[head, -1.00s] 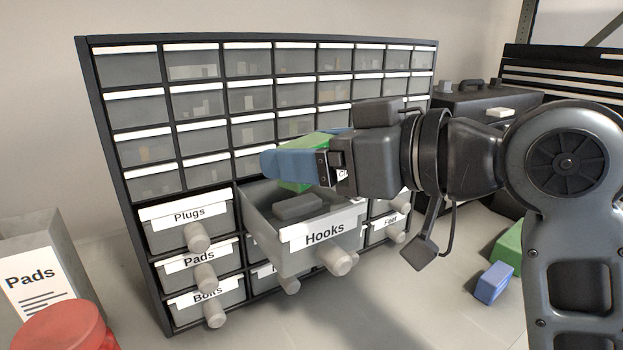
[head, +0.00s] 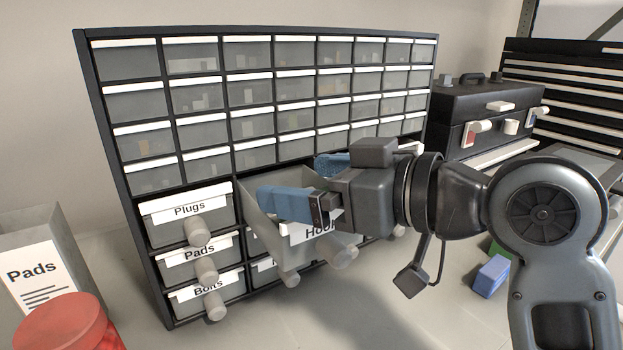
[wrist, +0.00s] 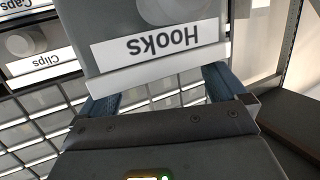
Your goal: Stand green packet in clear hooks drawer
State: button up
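The clear Hooks drawer (head: 297,240) is pulled out of the cabinet; its label also shows upside down in the wrist view (wrist: 155,45). My gripper (head: 288,183) is at this drawer with its blue fingers wide apart, one nearer the camera and one farther back. In the wrist view the fingers (wrist: 160,88) stand on either side with the drawer front between them and nothing gripped. The green packet cannot be seen in either current view; my gripper and the drawer front cover most of the drawer's inside.
The drawer cabinet (head: 121,145) has closed drawers around, including Plugs, Pads and Bolts. A Pads box (head: 32,272) and red-lidded jar (head: 66,322) stand at left. Blue (head: 491,276) and green (head: 497,249) blocks lie on the bench at right, near a black case (head: 480,105).

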jog(key=shift+r, duration=0.1)
jog(key=shift+r, duration=0.25)
jog(key=b+v, duration=0.1)
jog(key=v, duration=1.1)
jog(key=shift+b, duration=0.35)
jog(key=shift+f, duration=0.1)
jog(key=shift+c, duration=0.2)
